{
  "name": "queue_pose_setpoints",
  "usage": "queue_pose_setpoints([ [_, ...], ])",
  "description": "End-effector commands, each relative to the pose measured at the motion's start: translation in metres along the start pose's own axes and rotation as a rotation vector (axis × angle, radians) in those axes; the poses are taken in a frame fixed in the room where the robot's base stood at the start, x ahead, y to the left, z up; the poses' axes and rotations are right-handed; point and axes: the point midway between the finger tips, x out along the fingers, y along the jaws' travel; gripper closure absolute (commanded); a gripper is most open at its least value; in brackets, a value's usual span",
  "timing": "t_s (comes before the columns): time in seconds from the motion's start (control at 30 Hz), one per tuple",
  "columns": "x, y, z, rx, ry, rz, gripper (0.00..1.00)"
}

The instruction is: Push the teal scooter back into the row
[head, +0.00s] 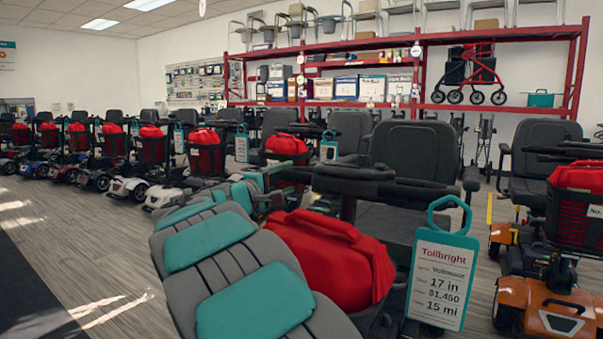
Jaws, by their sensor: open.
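The nearest scooter stands large in front of me in the head view. I see its black handlebar (385,185), grey seat (412,150), a red bag (328,258) in its front basket and a teal-framed price tag (440,278). Its body panels are hidden, so I cannot confirm that it is the teal one. My grey and teal arm curves across the lower middle and hides part of it. My gripper (270,178) is small at the arm's far end, by the handlebar's left end. It is open; I cannot tell whether it touches the handlebar.
An orange scooter (560,300) stands close on the right, with a yellow floor line (489,208) between. Several scooters with red bags line up to the left. A red shelf rack (500,108) stands behind. The wooden floor (75,235) at left is clear.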

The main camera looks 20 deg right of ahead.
Motion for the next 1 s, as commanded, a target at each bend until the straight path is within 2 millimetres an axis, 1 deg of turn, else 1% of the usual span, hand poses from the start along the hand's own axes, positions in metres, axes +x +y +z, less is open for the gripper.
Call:
queue_pose_setpoints([
  [0.03,0.009,-0.001,0.000,0.000,-0.002,-0.002,0.32],
  [0.2,0.035,0.000,0.000,0.002,-0.001,-0.002,0.32],
  [0.33,0.049,0.000,0.000,0.002,0.000,-0.002,0.32],
  [0.5,0.056,0.000,0.000,0.001,0.000,0.000,0.32],
  [0.73,0.057,0.000,0.000,0.000,0.000,0.000,0.32],
  [1.0,0.056,0.000,0.000,0.000,0.000,0.000,0.62],
])
